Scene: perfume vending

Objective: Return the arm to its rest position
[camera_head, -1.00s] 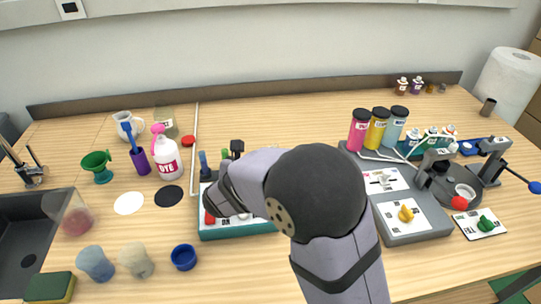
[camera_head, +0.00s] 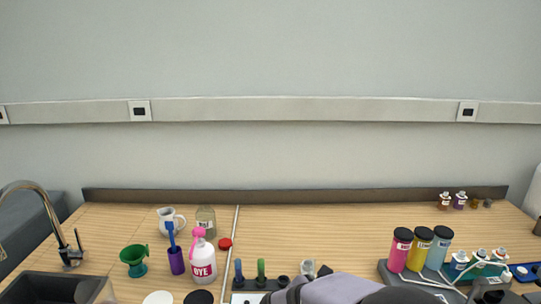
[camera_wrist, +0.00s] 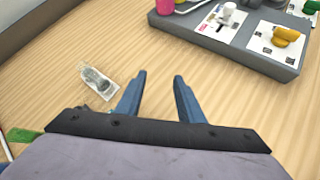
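My gripper (camera_wrist: 155,85) shows in the wrist view with its two blue fingers apart and nothing between them. It is above the bare wooden table (camera_wrist: 130,45). In the head view only part of my arm shows at the bottom edge, and the gripper itself cannot be made out there. A small clear item (camera_wrist: 97,82) lies on the table just left of the fingers in the wrist view. The grey dispenser base (camera_wrist: 200,35) with a yellow knob (camera_wrist: 287,36) is beyond the fingers at the upper right.
Pink, yellow and blue bottles (camera_head: 420,249) stand at the right. Small bottles (camera_head: 460,201) are at the back right. The table's back middle is clear.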

